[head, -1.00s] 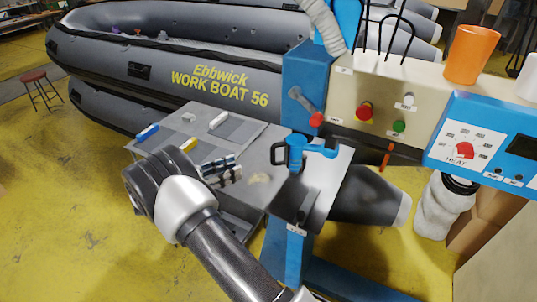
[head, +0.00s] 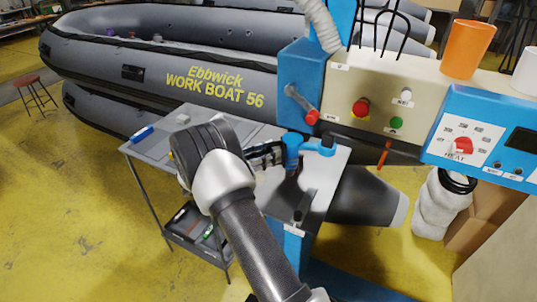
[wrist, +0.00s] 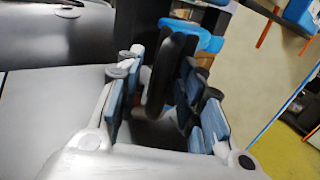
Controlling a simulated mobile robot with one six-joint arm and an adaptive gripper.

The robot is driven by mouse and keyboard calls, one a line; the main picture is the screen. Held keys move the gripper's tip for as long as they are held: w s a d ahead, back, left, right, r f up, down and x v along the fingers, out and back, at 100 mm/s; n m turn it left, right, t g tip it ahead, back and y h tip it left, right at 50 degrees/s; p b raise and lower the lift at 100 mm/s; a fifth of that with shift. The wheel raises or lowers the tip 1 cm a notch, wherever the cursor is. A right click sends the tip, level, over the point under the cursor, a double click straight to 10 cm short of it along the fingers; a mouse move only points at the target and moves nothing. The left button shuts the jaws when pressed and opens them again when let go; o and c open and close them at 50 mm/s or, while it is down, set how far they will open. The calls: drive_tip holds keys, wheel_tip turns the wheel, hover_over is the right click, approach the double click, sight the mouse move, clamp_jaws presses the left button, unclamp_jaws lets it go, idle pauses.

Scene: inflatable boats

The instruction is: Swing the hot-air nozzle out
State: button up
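The hot-air nozzle assembly is a blue bracket (head: 308,146) on the front of the welding machine, with a black loop handle on its left side. In the wrist view the black handle (wrist: 172,72) stands between my two fingers, with blue parts (wrist: 196,34) behind it. My gripper (head: 270,155) is at the left of the bracket in the head view, with its fingers pointing at it. The fingers (wrist: 163,90) look spread, with a gap beside the handle. In the head view my gripper hides most of the handle.
A grey side table (head: 150,152) with a blue marker (head: 142,133) stands left of the machine. A grey boat (head: 160,60) lies behind.

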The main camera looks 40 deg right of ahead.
drive_tip(key=shift+c, duration=0.2)
clamp_jaws()
idle(0.6)
